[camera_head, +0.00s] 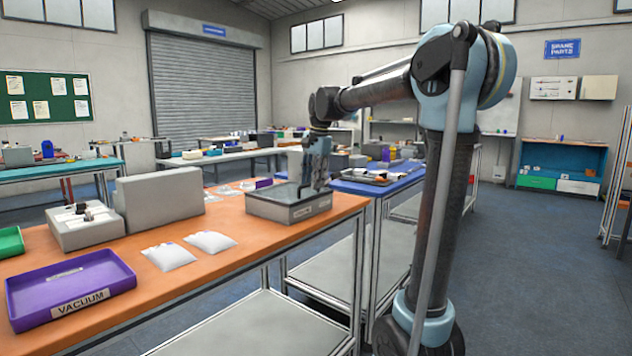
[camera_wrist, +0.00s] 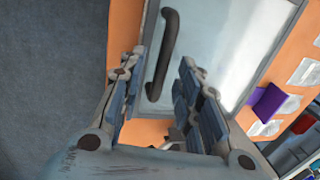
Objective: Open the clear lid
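A grey box (camera_head: 292,213) with a clear lid (camera_wrist: 218,40) stands near the far right end of the orange-topped table. In the wrist view, a dark curved handle (camera_wrist: 166,48) sits on the lid. My gripper (camera_head: 316,183) points down over the box. In the wrist view, my gripper (camera_wrist: 158,72) is open, with a finger on each side of the handle's line. The fingers show no contact with the handle. How far the fingertips are above the lid is hard to tell. The gripper hides part of the box in the head view.
The orange table (camera_head: 225,270) also holds a purple tray (camera_head: 68,288) marked VACUUM, two white pouches (camera_head: 210,242), a grey block (camera_head: 160,199) and a grey fixture (camera_head: 84,224). A blue table (camera_head: 375,190) with items stands behind the box.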

